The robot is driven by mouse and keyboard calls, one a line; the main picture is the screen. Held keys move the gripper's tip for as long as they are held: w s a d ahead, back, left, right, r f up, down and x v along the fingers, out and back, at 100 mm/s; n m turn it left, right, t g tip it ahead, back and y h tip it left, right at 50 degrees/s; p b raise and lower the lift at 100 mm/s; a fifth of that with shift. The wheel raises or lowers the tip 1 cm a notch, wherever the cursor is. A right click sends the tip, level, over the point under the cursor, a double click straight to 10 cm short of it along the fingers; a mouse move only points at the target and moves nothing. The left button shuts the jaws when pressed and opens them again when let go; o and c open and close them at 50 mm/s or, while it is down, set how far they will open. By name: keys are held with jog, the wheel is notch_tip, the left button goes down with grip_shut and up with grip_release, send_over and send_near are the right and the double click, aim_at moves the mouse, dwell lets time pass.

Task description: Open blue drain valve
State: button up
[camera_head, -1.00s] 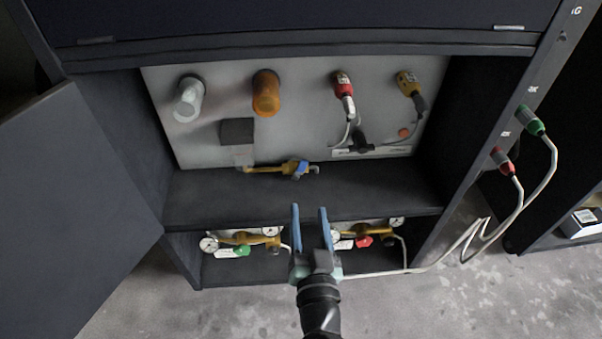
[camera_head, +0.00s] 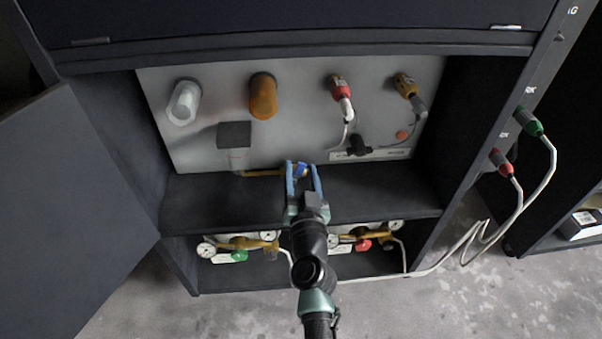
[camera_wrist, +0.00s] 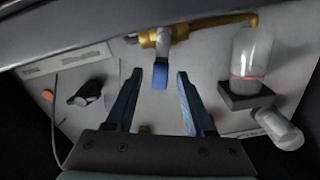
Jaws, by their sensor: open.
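The blue drain valve handle (camera_wrist: 160,77) hangs from a brass valve and pipe (camera_wrist: 165,37) at the top of the wrist view. It lies between and just beyond the tips of my two blue fingers. My gripper (camera_wrist: 158,80) is open and empty. In the head view my gripper (camera_head: 302,170) reaches over the cabinet shelf to the brass pipe (camera_head: 262,173). The fingers largely hide the blue handle (camera_head: 301,170) there. I cannot tell whether either finger touches it.
A clear bowl (camera_head: 184,102), an orange bowl (camera_head: 263,96), and red (camera_head: 341,88) and yellow (camera_head: 406,86) connectors are on the back panel. A dark block (camera_head: 235,134) is left of my gripper. Gauges and valves fill the lower shelf. The cabinet door (camera_head: 75,215) stands open left.

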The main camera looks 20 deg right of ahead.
grip_shut()
dwell(0.5)
jog(key=m, duration=0.1)
jog(key=d+f+m+b, duration=0.1)
jog(key=m, duration=0.1)
jog(key=m+b, duration=0.1)
jog(key=m, duration=0.1)
jog(key=shift+s+d+f, duration=0.15)
jog(key=shift+s+d, duration=0.15)
jog(key=shift+d, duration=0.1)
jog(key=m, duration=0.1)
jog(key=m+b, duration=0.1)
jog(key=shift+s+d+f+m, duration=0.1)
jog(key=shift+d+f+m, duration=0.25)
jog(key=shift+f+m, duration=0.05)
jog(key=shift+d+f+m+b, duration=0.1)
jog(key=shift+f+m+b, duration=0.2)
jog(key=shift+m, duration=0.45)
jog(key=shift+d+f+m+b, duration=0.1)
jog(key=shift+f+m+b, duration=0.1)
jog(key=shift+m+b, duration=0.4)
jog(key=shift+m, duration=0.35)
